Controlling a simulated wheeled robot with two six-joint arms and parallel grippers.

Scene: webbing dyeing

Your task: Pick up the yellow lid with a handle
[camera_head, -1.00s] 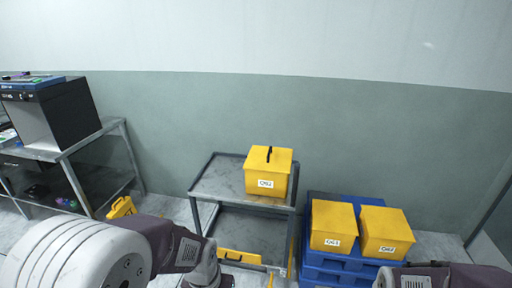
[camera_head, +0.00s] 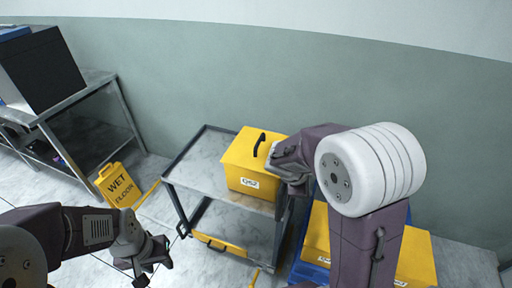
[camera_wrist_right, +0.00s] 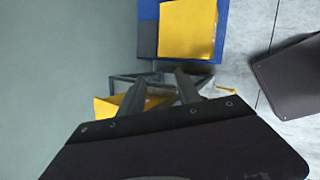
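The yellow lid (camera_head: 245,148) with a black arched handle (camera_head: 259,144) sits on top of the yellow labelled box (camera_head: 250,182) on the cart's upper shelf. My right gripper (camera_head: 274,158) is at the right side of the lid, close to the handle; its arm covers part of the box's right side. In the right wrist view my right gripper (camera_wrist_right: 160,82) has its fingers apart with nothing visible held, and a yellow surface (camera_wrist_right: 106,106) shows beside and behind them. My left gripper (camera_head: 153,268) is low at the left, its fingers apart and empty.
The grey cart (camera_head: 208,160) has another yellow piece with a dark handle (camera_head: 216,243) on its lower shelf. Yellow boxes (camera_head: 414,255) stand on a blue pallet at right, partly behind my arm. A yellow floor sign (camera_head: 118,186) and metal shelf (camera_head: 92,80) are left.

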